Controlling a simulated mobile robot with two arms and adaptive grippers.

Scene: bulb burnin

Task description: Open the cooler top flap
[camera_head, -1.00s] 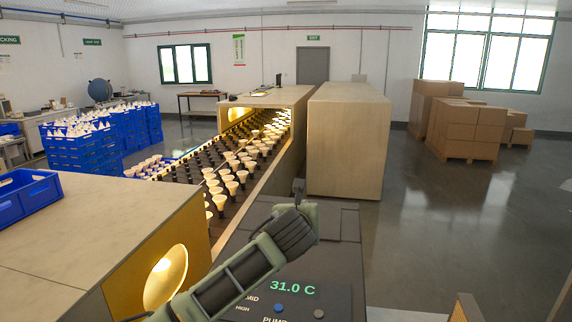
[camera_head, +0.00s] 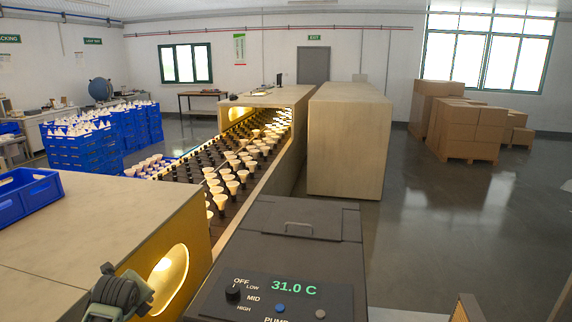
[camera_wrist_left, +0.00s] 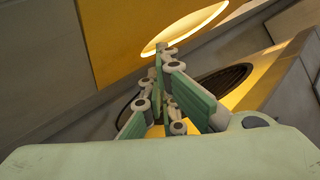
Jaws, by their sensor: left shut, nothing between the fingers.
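The cooler (camera_head: 270,265) is a dark grey box at the bottom centre of the head view, with a green 31.0 C display, a dial and buttons. Its top flap (camera_head: 325,218) lies flat and looks closed, with a thin bar handle (camera_head: 299,226) on it. My left arm is at the bottom left of the head view, left of the cooler and apart from the flap. My left gripper (camera_wrist_left: 163,95) shows in the wrist view with its green fingers together and nothing between them, near a yellow panel. My right gripper is not in view.
A counter with a yellow end panel (camera_head: 185,247) and lit opening stands left of the cooler. Beyond runs a belt of bulbs (camera_head: 232,182). A tall pale cabinet (camera_head: 345,145) stands behind the cooler. The floor to the right is clear up to stacked cartons (camera_head: 470,125).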

